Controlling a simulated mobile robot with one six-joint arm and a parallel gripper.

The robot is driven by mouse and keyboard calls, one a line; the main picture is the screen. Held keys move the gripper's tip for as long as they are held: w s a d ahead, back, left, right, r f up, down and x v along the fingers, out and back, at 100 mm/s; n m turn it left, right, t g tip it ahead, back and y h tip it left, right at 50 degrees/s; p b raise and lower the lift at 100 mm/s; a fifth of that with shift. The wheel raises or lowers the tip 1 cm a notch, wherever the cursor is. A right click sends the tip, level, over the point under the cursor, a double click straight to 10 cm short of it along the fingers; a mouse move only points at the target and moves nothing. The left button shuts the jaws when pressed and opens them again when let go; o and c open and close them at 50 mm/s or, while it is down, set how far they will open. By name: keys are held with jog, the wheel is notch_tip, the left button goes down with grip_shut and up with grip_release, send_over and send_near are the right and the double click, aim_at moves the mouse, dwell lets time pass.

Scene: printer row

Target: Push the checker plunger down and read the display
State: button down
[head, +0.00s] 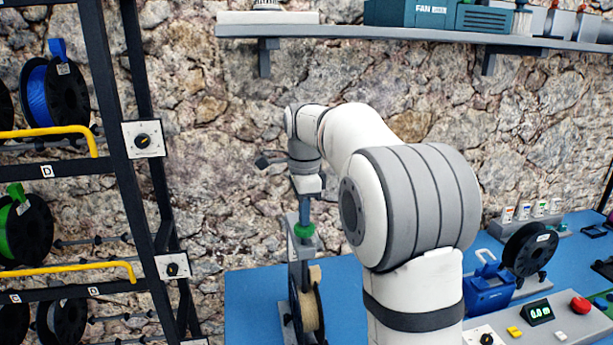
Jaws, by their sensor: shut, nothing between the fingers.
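A grey upright stand (292,238) on the blue bench carries a green knob (304,231), which looks like the checker plunger. My gripper (305,217) points down right over the green knob, its shut fingers at or just above it; I cannot tell whether they touch. It holds nothing. A spool with tan filament (311,311) stands upright below the knob, partly hidden by the stand. A small display (538,311) with green digits, apparently 0.0, sits on a grey panel at the lower right. My arm hides the middle of the bench.
A black rack (124,180) with blue, green and dark spools and yellow bars stands at the left. A shelf (400,33) with boxes hangs above. A red button (580,305), a blue container (488,293) and a black spool (531,249) are at the right.

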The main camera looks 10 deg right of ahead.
notch_tip(320, 180, up, 8)
jog(key=p, duration=0.6)
jog(key=shift+f+p, duration=0.15)
jog(key=shift+p, duration=0.15)
jog(key=s+f+n+t, duration=0.1)
jog(key=s+f+n, duration=0.2)
jog(key=s+n, duration=0.3)
jog(key=s+f+n+t+b, duration=0.1)
jog(key=s+f+n, duration=0.3)
jog(key=s, duration=0.9)
jog(key=s+f+n+t, duration=0.1)
jog(key=s+f+n, duration=0.2)
jog(key=s+n, duration=0.5)
jog(key=shift+s+d+f+b, duration=0.2)
jog(key=shift+s+f+b, duration=0.1)
jog(key=shift+s, duration=0.35)
